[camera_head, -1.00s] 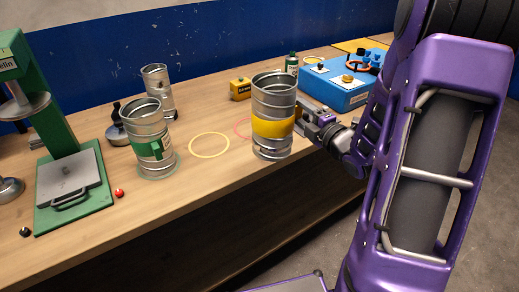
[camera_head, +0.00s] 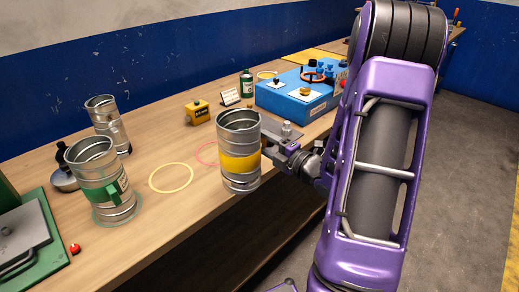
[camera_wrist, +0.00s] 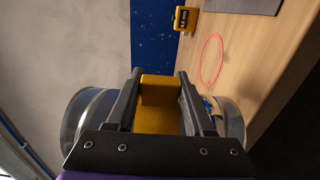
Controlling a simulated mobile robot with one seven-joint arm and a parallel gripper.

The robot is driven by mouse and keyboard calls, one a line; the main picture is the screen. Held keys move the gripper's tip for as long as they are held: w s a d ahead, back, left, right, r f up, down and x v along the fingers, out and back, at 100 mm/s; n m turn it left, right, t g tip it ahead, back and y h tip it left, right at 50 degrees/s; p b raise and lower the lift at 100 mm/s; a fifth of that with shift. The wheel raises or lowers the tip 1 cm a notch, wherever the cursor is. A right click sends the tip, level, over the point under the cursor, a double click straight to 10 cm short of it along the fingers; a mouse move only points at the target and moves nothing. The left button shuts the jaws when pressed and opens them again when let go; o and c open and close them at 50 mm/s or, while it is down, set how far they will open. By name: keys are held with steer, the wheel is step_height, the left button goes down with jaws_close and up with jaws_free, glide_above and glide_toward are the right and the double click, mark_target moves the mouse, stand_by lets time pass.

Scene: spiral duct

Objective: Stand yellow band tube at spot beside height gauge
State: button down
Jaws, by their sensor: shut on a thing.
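The yellow band tube (camera_head: 240,162) is a ribbed metal cylinder, upright, near the table's front edge. My gripper (camera_wrist: 160,95) is shut on a yellow block (camera_wrist: 158,115) on the tube's band, from the tube's right side in the head view. The tube's base overlaps the table edge there and looks raised, though the gap is hard to judge. A red ring (camera_head: 200,152) is marked just behind the tube, partly hidden by it. A yellow ring (camera_head: 171,178) lies left of it, empty. A small yellow box with a display (camera_head: 198,113) stands behind; I cannot tell which thing is the height gauge.
A green-banded tube (camera_head: 100,182) stands left on a green ring, with a plain metal tube (camera_head: 107,122) behind. A blue case (camera_head: 297,98), a green bottle (camera_head: 246,84) and a small sign (camera_head: 229,97) stand at the back right. A green press base (camera_head: 28,245) is at left.

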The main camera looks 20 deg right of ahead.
steer(key=shift+f, duration=1.2)
steer(key=shift+f+b, duration=0.25)
steer(key=shift+b, duration=0.15)
steer(key=shift+c, duration=1.4)
jaws_free()
steer(key=shift+r, duration=0.15)
